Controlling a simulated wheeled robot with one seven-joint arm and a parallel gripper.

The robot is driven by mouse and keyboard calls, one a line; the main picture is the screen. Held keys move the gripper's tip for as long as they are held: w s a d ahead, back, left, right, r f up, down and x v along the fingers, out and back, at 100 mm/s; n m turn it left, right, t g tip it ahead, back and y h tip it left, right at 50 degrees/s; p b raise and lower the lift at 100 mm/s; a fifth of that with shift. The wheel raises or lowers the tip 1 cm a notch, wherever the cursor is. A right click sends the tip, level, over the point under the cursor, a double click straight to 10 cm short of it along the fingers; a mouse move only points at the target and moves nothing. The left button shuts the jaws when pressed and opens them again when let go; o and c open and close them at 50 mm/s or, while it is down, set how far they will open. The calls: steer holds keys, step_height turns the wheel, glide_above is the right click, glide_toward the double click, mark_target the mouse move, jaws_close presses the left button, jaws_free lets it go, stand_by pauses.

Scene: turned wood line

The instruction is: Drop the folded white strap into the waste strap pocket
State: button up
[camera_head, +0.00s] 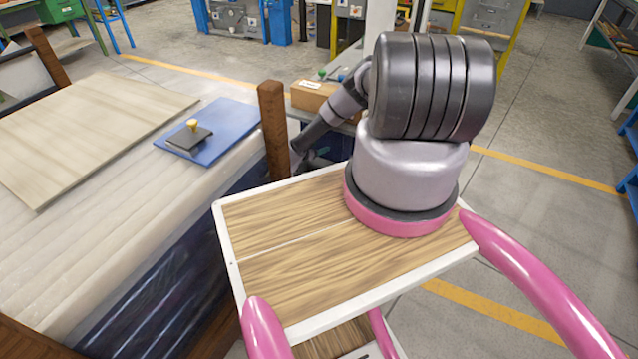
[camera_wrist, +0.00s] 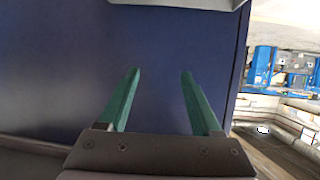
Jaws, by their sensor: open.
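My gripper (camera_wrist: 160,72) shows in the wrist view with two green fingers apart and nothing between them. A dark blue flat surface (camera_wrist: 60,60) fills most of that view behind the fingers. In the head view my arm reaches down behind a brown post, and the fingers cannot be made out. I cannot make out the folded white strap or the waste strap pocket in either view.
A wrapped stack (camera_head: 160,190) with brown posts (camera_head: 273,130) stands at left. On it lie a wooden board (camera_head: 85,130) and a blue mat (camera_head: 225,125) with a yellow-knobbed black item (camera_head: 190,136). A labelled cardboard box (camera_head: 311,96) sits behind the post. Open floor lies right.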

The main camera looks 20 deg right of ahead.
step_height(320, 180, up, 7)
steer(key=shift+f, duration=0.2)
stand_by(0.4)
